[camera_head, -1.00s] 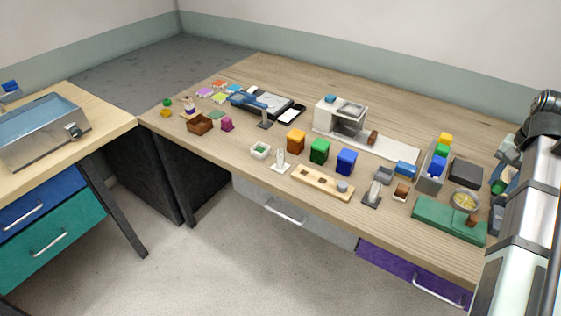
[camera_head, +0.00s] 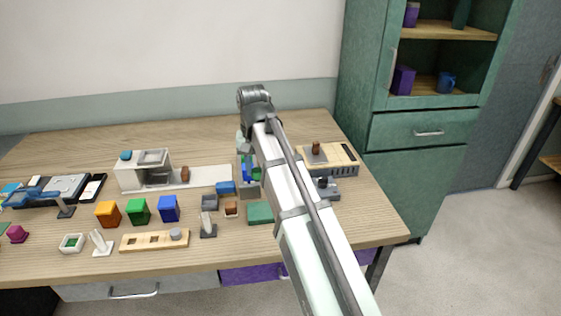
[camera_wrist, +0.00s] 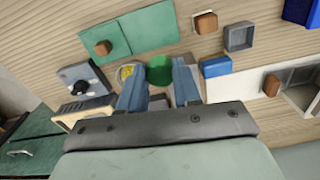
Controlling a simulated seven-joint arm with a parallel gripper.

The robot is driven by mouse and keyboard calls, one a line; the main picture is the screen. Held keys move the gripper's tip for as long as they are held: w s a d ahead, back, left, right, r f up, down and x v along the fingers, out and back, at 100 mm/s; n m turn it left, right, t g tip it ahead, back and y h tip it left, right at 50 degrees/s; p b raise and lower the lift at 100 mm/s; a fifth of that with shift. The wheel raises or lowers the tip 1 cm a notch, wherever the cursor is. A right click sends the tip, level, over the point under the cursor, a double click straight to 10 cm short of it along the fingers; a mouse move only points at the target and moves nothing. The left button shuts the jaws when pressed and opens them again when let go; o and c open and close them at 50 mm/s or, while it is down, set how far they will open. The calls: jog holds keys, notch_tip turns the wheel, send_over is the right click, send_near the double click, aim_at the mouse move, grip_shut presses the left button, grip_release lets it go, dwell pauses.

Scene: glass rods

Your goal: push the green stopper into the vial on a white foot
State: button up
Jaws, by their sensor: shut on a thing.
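My gripper (camera_wrist: 159,82) is shut on the green stopper (camera_wrist: 159,68), which shows between the two blue-grey fingers in the wrist view. In the head view my arm crosses the right part of the table and hides the fingertips. The vial on a white foot (camera_head: 102,242) stands at the table's front left, left of the wooden rack, well away from my gripper. The vial looks pale and slightly tilted in the picture; its mouth is too small to make out.
A similar vial on a dark foot (camera_head: 208,226) stands right of the wooden rack (camera_head: 154,241). Orange (camera_head: 108,214), green (camera_head: 138,210) and blue (camera_head: 168,208) blocks stand behind the rack. A small white tray (camera_head: 72,243) is left of the white-footed vial. A green cabinet (camera_head: 420,130) stands right.

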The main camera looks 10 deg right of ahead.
jog(key=s+a+n, duration=0.2)
jog(key=s+a, duration=0.2)
jog(key=a, duration=0.9)
jog(key=s+a+n, duration=0.3)
jog(key=s+a, duration=0.1)
jog(key=a, duration=1)
jog(key=s+a+n, duration=0.2)
jog(key=s+a, duration=0.2)
jog(key=a, duration=0.9)
jog(key=w+a, duration=0.3)
jog(key=a, duration=0.3)
notch_tip(320, 180, down, 6)
jog(key=shift+f, duration=0.6)
jog(key=o, duration=0.7)
jog(key=shift+r, duration=5.5)
